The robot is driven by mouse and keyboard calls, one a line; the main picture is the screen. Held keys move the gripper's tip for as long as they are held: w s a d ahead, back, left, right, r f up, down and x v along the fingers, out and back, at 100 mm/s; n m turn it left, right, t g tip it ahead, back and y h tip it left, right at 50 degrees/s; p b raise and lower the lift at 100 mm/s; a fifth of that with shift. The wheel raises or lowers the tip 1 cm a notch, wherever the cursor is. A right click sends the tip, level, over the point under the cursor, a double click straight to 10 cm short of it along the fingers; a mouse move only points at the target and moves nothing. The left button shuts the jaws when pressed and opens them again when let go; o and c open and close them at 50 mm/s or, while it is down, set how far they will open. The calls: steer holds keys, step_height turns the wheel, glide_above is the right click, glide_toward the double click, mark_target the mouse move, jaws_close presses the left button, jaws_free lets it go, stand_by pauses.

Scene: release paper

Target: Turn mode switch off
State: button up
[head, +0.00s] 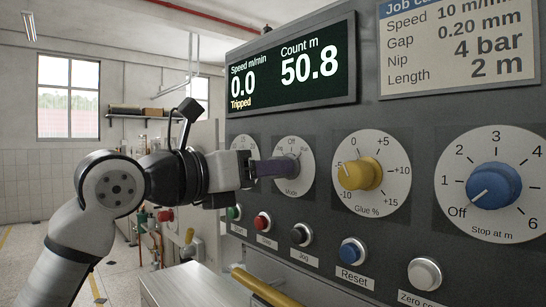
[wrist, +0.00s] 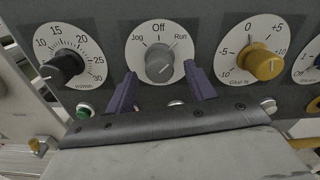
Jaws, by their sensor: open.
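The mode switch (wrist: 160,66) is a grey round knob on a white dial marked Jog, Off and Run, in the upper middle of the wrist view. I cannot tell for sure which mark its pointer faces. In the head view its white dial (head: 301,180) shows, with the knob hidden behind my gripper. My gripper (head: 283,168) reaches the panel at this dial. In the wrist view my gripper (wrist: 163,80) is open, its two purple fingers to the left and right of the knob, with a gap on each side and nothing held.
A black speed knob (wrist: 63,68) is left of the dial, and a yellow glue knob (head: 359,173) is right of it. A blue stop knob (head: 494,186) is further right. Push buttons, including a red one (head: 263,222), line the panel below. A display (head: 290,68) reads Tripped.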

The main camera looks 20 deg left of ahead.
steer(key=shift+x, duration=1.25)
steer(key=c, duration=1)
steer(key=shift+a+f, duration=0.1)
steer(key=n+b, duration=0.3)
steer(key=n, duration=0.1)
steer(key=shift+s+n+b, duration=0.1)
steer(key=shift+n+b, duration=1.1)
steer(key=shift+n, duration=1.2)
